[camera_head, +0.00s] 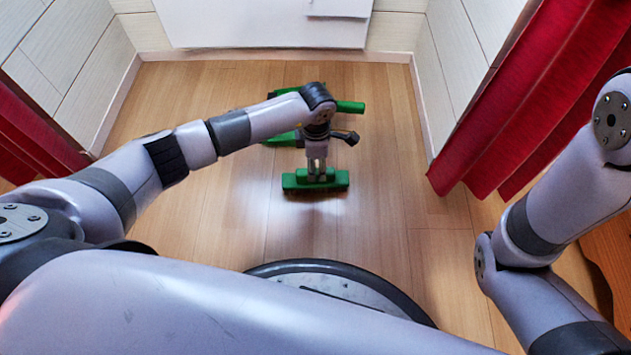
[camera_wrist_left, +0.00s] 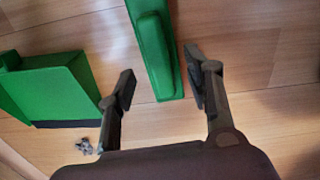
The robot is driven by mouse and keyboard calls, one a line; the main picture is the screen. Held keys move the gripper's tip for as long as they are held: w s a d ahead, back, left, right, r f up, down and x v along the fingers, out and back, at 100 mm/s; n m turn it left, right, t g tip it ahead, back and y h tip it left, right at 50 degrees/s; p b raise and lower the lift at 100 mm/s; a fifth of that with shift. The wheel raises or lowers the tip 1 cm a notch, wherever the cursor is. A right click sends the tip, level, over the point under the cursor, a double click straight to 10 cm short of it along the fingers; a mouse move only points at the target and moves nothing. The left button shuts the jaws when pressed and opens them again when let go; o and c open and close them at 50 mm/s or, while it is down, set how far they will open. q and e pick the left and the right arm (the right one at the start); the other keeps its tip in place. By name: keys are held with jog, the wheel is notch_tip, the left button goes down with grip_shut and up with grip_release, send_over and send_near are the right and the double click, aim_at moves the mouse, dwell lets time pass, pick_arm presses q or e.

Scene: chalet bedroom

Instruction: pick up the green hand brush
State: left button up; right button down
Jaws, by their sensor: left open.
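A green hand brush (camera_head: 333,183), a long bar with a raised narrower ridge, lies on the floor in the middle of the head view. My left gripper (camera_head: 317,177) points down at it and hides part of its middle. In the left wrist view, the fingers of the left gripper (camera_wrist_left: 158,85) are open and apart. The near end of the brush (camera_wrist_left: 158,58) shows between and beyond the fingertips, with space on both sides. I cannot tell the remaining height above it. My right gripper is outside the views.
Another green piece (camera_wrist_left: 50,92) with a dark edge, perhaps a dustpan, lies left in the wrist view, beside a small grey clump (camera_wrist_left: 87,147). More green parts (camera_head: 350,106) show behind my left arm. Red curtains (camera_head: 530,95) hang right. Wooden floor (camera_head: 385,215) is clear around the brush.

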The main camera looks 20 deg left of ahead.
aim_at(335, 179)
pick_arm(q)
notch_tip(335, 179, down, 5)
jog(key=b, duration=0.4)
jog(key=shift+w+a, duration=0.1)
jog(key=shift+c, duration=0.2)
jog(key=shift+r, duration=0.1)
grip_shut()
